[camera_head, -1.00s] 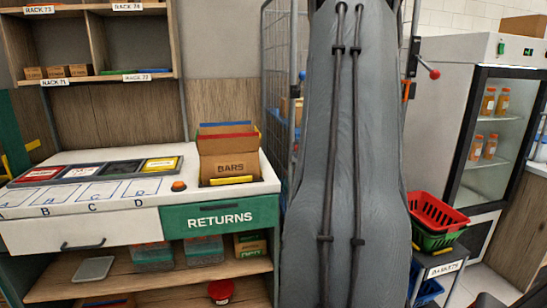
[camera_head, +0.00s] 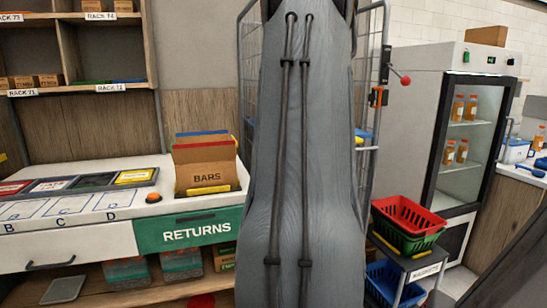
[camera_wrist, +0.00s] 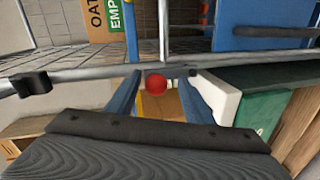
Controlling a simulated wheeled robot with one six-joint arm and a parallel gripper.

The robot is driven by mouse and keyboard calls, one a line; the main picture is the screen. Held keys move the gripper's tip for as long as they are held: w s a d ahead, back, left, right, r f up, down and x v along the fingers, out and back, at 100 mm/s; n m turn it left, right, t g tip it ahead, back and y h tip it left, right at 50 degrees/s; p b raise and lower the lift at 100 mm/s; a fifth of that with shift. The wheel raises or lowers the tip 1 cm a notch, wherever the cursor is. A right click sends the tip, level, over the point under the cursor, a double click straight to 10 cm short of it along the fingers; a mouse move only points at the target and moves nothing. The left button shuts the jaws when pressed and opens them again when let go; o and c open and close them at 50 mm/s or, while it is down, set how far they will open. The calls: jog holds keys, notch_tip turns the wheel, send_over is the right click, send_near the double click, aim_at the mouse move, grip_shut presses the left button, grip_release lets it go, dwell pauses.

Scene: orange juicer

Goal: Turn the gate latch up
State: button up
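The gate latch on the wire cage shows in the head view as a dark lever with a red knob (camera_head: 405,80), beside an orange bracket (camera_head: 378,97) on the cage's right post. The lever points right and slightly down from the post. No gripper touches it in that view; my own grey arm fills the middle and hides my gripper. In the wrist view my gripper (camera_wrist: 162,82) is open, with its fingers apart. A red ball (camera_wrist: 155,84) shows between them near a grey rail; I cannot tell whether it is the latch knob or how far off it is.
The wire cage (camera_head: 372,60) stands behind my arm. To its right are red and green baskets (camera_head: 408,218) on a stand and a glass-door fridge (camera_head: 460,125). The returns counter (camera_head: 190,232) with a box of bars (camera_head: 206,172) is at left. An oat carton (camera_wrist: 102,20) shows in the wrist view.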

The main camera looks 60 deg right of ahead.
jog(key=shift+d+r, duration=0.1)
jog(key=shift+r, duration=0.05)
dwell(0.3)
jog(key=shift+s+r, duration=0.1)
jog(key=shift+s, duration=0.1)
jog(key=b+v, duration=0.1)
jog(key=v, duration=0.6)
jog(key=shift+s+a, duration=0.2)
jog(key=shift+a, duration=0.1)
jog(key=shift+w, duration=0.1)
